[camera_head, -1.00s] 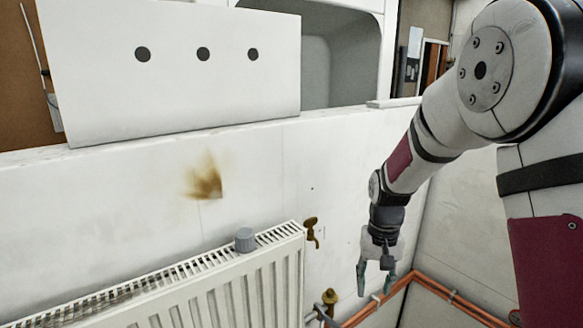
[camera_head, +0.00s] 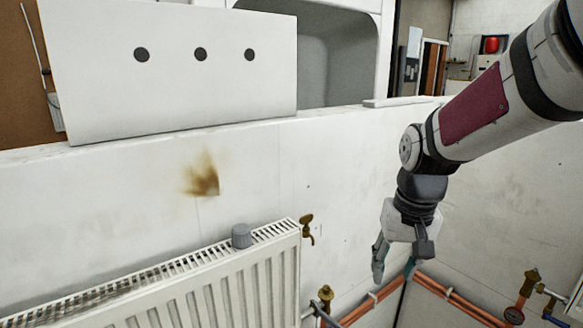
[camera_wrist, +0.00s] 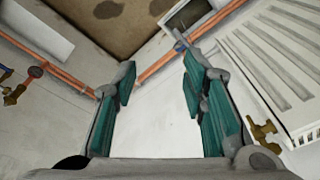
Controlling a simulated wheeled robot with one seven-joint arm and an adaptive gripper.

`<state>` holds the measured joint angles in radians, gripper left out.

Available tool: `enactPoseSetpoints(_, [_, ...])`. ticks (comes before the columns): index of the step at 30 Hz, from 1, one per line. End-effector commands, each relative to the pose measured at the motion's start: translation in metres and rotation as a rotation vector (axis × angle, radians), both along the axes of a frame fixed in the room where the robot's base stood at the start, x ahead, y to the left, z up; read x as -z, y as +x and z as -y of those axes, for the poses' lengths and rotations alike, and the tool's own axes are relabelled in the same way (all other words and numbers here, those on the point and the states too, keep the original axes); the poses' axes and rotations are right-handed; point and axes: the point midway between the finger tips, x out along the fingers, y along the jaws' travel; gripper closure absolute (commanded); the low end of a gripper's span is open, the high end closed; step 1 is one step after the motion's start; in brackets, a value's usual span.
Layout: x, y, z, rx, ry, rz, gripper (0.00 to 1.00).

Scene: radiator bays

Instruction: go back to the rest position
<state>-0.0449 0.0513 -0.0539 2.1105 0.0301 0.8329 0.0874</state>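My gripper (camera_head: 395,270) hangs pointing down in the head view, to the right of the radiator and in front of the white wall. In the wrist view my gripper (camera_wrist: 158,95) shows two teal-padded fingers spread apart with nothing between them. It is open and empty, and it touches nothing that I can see.
A white radiator (camera_head: 215,292) with a grey cap (camera_head: 241,236) on top stands at the lower left. A brass valve (camera_head: 307,228) sits beside it. Orange pipes (camera_head: 455,305) run low along the walls. A white panel with three dark holes (camera_head: 170,95) stands on the ledge.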

Motion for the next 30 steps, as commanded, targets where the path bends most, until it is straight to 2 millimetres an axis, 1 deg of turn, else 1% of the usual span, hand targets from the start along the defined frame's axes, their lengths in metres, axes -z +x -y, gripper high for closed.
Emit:
enactPoseSetpoints(1, [-0.015, -0.014, 0.000, -0.008, 0.000, 0.030, 0.61])
enactPoseSetpoints(3, [-0.030, -0.033, 0.001, -0.019, -0.002, 0.059, 0.61])
enactPoseSetpoints(5, [-0.041, -0.050, 0.001, -0.028, -0.003, 0.083, 0.61])
enactPoseSetpoints(6, [-0.047, -0.061, 0.001, -0.035, -0.006, 0.100, 0.61])
enactPoseSetpoints(9, [-0.061, -0.089, 0.001, -0.051, -0.012, 0.141, 0.61])
enactPoseSetpoints(13, [-0.072, -0.125, 0.002, -0.071, -0.024, 0.195, 0.61])
enactPoseSetpoints(15, [-0.075, -0.143, 0.003, -0.081, -0.032, 0.223, 0.61])
enactPoseSetpoints(18, [-0.076, -0.165, 0.003, -0.093, -0.044, 0.256, 0.61])
enactPoseSetpoints(21, [-0.075, -0.180, 0.004, -0.100, -0.052, 0.280, 0.61])
enactPoseSetpoints(24, [-0.074, -0.189, 0.004, -0.105, -0.057, 0.291, 0.61])
enactPoseSetpoints(30, [-0.073, -0.193, 0.004, -0.108, -0.060, 0.297, 0.61])
